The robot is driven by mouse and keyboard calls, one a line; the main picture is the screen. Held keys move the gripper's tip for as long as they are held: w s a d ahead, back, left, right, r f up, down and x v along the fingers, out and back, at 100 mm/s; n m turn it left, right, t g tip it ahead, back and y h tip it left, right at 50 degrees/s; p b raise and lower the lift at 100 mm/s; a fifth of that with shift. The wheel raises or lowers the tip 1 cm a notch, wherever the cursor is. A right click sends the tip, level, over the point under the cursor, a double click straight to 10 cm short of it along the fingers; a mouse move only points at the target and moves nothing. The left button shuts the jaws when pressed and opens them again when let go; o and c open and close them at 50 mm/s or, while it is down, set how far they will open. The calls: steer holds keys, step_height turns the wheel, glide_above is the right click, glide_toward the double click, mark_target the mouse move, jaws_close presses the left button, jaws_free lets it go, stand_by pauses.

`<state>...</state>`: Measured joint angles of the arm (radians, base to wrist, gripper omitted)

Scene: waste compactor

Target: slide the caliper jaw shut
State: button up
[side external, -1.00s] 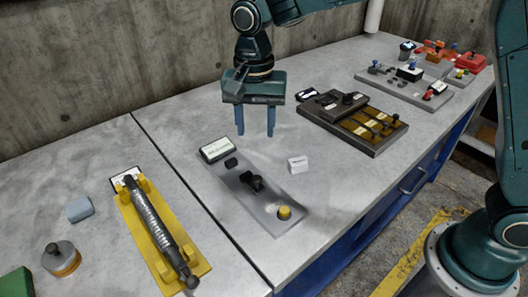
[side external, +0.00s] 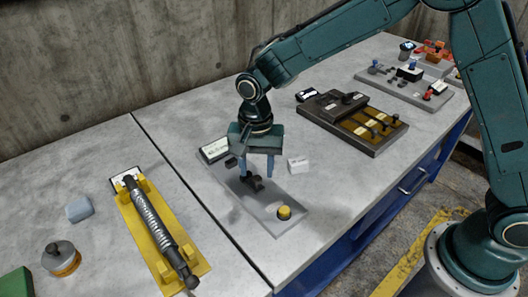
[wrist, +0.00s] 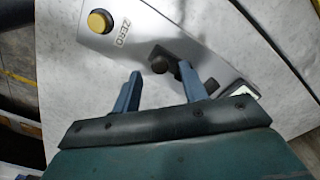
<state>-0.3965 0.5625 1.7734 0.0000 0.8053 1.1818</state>
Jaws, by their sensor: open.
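The caliper is a long grey plate (side external: 262,210) lying flat on the bench, with a white display (side external: 214,149) at its far end and a yellow button (side external: 284,212) at its near end. A dark jaw piece with a knob (side external: 252,184) sits mid-plate, and a smaller dark block (side external: 231,162) is nearer the display, with a gap between them. My gripper (side external: 257,173) is open and empty, pointing down just above the mid-plate jaw. In the wrist view, the round dark knob (wrist: 159,63) appears between my fingertips (wrist: 160,71). Contact cannot be told.
A small white block (side external: 298,165) stands beside the plate on the right. A dark tray with gold inserts (side external: 375,153) is behind right. A yellow cradle holding a damper-like rod (side external: 150,220) is at left. Bare bench lies between.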

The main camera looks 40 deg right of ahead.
steer(key=shift+f, duration=1.1)
jaws_close()
steer(key=shift+w+r, duration=0.1)
steer(key=shift+w, duration=2.5)
jaws_free()
steer(key=shift+r, duration=0.1)
